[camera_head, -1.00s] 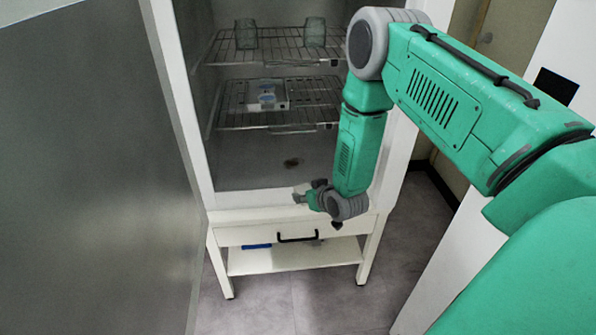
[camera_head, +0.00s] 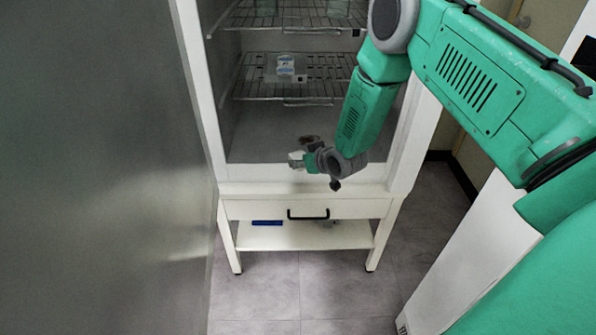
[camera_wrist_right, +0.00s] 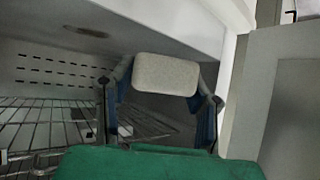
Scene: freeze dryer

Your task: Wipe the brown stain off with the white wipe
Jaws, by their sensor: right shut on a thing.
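The white wipe (camera_wrist_right: 165,75) is a pale rounded pad held between the two fingers of my right gripper (camera_wrist_right: 163,95). In the head view the wipe (camera_head: 296,160) shows small at the left end of my right gripper (camera_head: 306,158), over the front of the dryer chamber floor. The brown stain (camera_wrist_right: 87,31) is a dark oval on the pale surface at the upper left of the wrist view, apart from the wipe. In the head view a dark patch (camera_head: 308,138) shows just behind the gripper; I cannot clearly separate stain from finger there. My left gripper is out of view.
The freeze dryer (camera_head: 204,105) is open, with wire shelves (camera_head: 262,92) above the chamber floor. A small box (camera_head: 286,68) sits on the lower shelf and glassware on the upper. A drawer with a black handle (camera_head: 308,214) is below. A grey panel (camera_head: 95,170) fills the left.

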